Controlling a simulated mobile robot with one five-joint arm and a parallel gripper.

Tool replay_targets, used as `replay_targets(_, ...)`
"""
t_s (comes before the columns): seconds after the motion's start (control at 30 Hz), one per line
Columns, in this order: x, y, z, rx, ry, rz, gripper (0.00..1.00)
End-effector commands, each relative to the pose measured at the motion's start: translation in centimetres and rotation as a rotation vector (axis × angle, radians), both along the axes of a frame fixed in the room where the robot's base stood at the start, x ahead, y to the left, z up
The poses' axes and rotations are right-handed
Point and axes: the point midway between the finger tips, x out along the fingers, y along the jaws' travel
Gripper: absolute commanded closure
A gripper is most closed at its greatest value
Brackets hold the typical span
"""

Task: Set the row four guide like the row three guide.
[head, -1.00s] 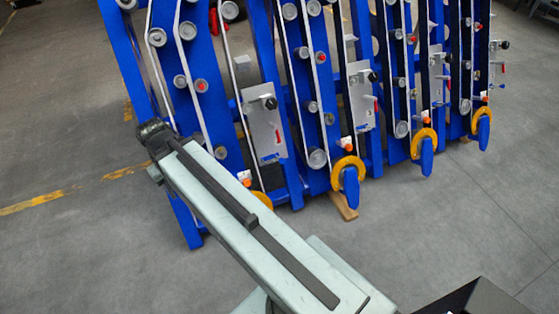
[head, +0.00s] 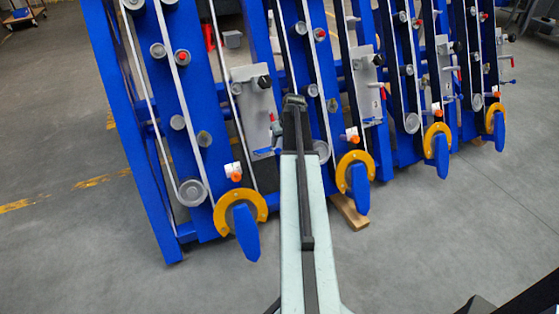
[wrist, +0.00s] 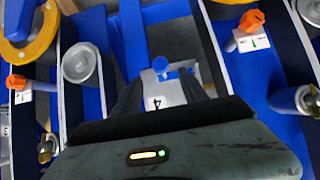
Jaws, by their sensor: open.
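The row four plate (head: 255,90) is a grey panel at the left of the head view, with a black knob, a red lever and a blue handle (head: 264,151). In the wrist view a "4" marks this plate (wrist: 172,94), and its blue handle (wrist: 165,68) lies just beyond my fingertips. My gripper (wrist: 163,85) is open, its dark fingers on either side of the plate; contact cannot be told. The row three plate (head: 368,85), to the right in the head view, has similar levers. I cannot tell which part is the guide.
Orange knobs on white scales (wrist: 252,20) flank the plate, with rollers (wrist: 80,63) and pale belts nearby. Yellow rings (head: 355,175) with blue tips stick out low along the rows. A wooden block (head: 350,211) lies underneath. The floor in front is clear.

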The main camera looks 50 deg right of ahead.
Motion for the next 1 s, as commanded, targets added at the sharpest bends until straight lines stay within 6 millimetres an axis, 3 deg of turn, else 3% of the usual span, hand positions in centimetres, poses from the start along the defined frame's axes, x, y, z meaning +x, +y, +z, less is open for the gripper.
replay_targets(0.23,0.4,-0.1,-1.1,0.0,0.001,0.0,0.49)
replay_targets(0.6,2.4,-1.0,-6.9,0.001,0.002,-0.001,0.49)
replay_targets(0.93,2.7,-1.1,-7.0,0.001,0.002,-0.002,0.49)
replay_targets(1.0,2.7,-1.1,-7.0,0.001,0.002,-0.002,0.68)
